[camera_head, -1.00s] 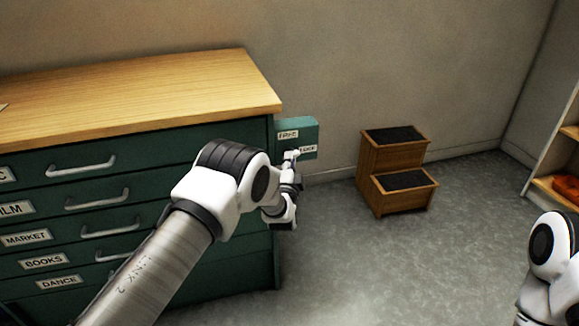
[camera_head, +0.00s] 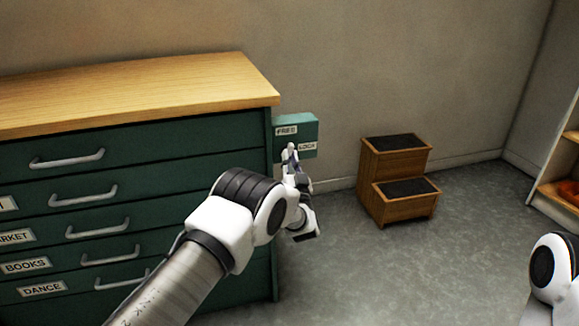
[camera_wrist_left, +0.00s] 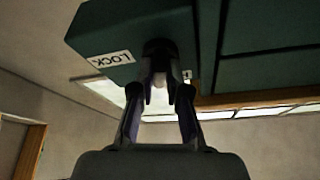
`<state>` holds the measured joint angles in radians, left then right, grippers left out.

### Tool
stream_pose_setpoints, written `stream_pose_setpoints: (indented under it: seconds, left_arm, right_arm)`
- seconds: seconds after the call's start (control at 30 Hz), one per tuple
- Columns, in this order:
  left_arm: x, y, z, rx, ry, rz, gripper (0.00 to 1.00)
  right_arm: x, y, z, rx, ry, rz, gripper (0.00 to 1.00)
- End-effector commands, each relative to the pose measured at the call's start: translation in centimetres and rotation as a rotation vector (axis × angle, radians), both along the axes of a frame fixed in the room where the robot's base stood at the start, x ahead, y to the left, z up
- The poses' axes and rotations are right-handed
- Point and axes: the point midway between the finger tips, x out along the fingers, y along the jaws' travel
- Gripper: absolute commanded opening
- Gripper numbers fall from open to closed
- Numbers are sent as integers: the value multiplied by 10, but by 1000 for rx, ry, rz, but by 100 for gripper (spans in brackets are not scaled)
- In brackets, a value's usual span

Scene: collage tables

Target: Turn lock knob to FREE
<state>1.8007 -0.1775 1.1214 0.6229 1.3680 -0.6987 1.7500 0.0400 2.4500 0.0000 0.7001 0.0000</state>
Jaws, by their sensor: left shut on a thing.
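A green lock box (camera_head: 304,128) sticks out from the right side of the green cabinet. It bears a FREE label (camera_head: 287,130) at the upper left and a LOCK label (camera_head: 307,147) lower right. My left gripper (camera_head: 291,156) is at the box's front, below the FREE label, and covers the knob in the head view. Which label the knob points at cannot be told. My right gripper is out of view.
The cabinet has a wooden top (camera_head: 130,92) and labelled drawers with metal handles. A wooden step stool (camera_head: 392,160) stands on the floor to the right by the wall. A shelf (camera_head: 558,190) is at the right edge. Grey floor between is clear.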

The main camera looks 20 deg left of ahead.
Motion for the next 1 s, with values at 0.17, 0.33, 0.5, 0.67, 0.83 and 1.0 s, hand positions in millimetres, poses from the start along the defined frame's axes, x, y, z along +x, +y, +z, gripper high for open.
stream_pose_setpoints:
  seconds: [0.17, 0.33, 0.5, 0.67, 0.83, 1.0]
  left_arm:
    - [2, 1, 5, -114, -90, 1, 0]
    - [3, 0, 6, -195, -145, -1, 0]
    - [3, 0, 7, -245, -179, -1, 0]
    - [3, 0, 8, -267, -193, -1, 0]
    - [3, 0, 9, -272, -196, -1, 0]
    - [3, 0, 9, -271, -196, -1, 0]
  right_arm:
    - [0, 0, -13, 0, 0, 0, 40]
    - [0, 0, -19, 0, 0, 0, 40]
    - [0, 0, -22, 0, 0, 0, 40]
    - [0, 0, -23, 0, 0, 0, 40]
    - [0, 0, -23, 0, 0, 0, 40]
    - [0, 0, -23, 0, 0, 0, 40]
